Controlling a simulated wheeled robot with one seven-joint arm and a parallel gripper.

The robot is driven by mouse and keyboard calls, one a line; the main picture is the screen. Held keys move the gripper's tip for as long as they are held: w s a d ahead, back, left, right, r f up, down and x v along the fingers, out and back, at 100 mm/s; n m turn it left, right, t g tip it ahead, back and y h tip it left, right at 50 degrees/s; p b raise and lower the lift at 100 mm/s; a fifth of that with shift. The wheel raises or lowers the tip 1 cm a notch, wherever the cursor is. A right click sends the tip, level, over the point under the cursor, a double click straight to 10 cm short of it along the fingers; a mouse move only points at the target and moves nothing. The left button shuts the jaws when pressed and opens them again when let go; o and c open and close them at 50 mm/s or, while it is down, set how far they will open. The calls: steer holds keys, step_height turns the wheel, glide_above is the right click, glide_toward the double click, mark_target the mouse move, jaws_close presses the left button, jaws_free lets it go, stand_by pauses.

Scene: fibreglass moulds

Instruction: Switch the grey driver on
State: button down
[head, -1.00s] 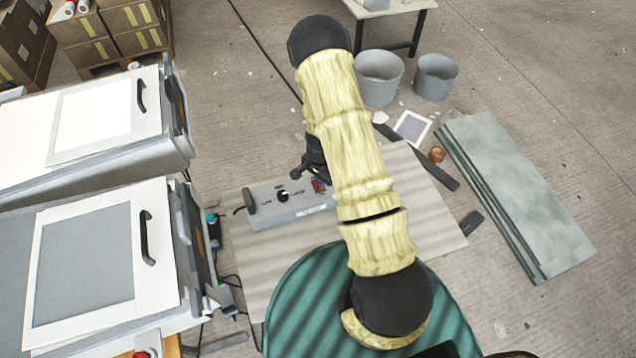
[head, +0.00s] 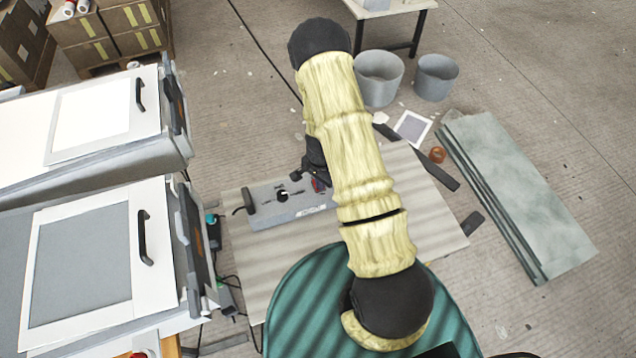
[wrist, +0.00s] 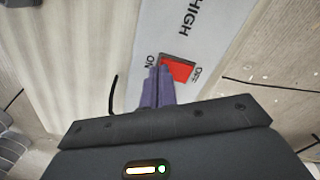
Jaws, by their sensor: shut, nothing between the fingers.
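The grey driver (head: 264,213) is a flat grey box with a black dial and a handle at its left end. It lies on the board beneath my arm. Its red switch (head: 316,184) shows beside my gripper (head: 308,177) and is partly hidden by it. In the wrist view the red switch (wrist: 178,70) lies between the printed words ON and OFF. My gripper (wrist: 159,70) is shut and empty, its purple fingertips over the ON end of the switch. I cannot tell whether they touch it.
The driver lies on a pale corrugated board (head: 420,215). A green round surface (head: 300,300) is below it in the picture. White-framed moulds (head: 85,260) stand at the left. Grey buckets (head: 378,78) and a stack of green sheets (head: 520,190) are on the floor beyond.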

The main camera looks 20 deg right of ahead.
steer(key=shift+f, duration=0.25)
steer(key=shift+r, duration=0.15)
steer(key=shift+r+p, duration=2.5)
steer(key=shift+r, duration=0.9)
steer(key=s+a+r+n+t, duration=0.1)
steer(key=a+r+n, duration=0.15)
steer(key=r, duration=0.55)
steer(key=s+a+r+n, duration=0.1)
steer(key=s+r+n, duration=0.15)
steer(key=r, duration=0.65)
steer(key=s+r+n+t, duration=0.1)
steer(key=s+r+n, duration=0.6)
steer(key=r, duration=0.5)
steer(key=s, duration=0.2)
steer(key=shift+s+a+r+t, duration=0.2)
steer(key=shift+s+a+t, duration=0.1)
steer(key=shift+s, duration=0.1)
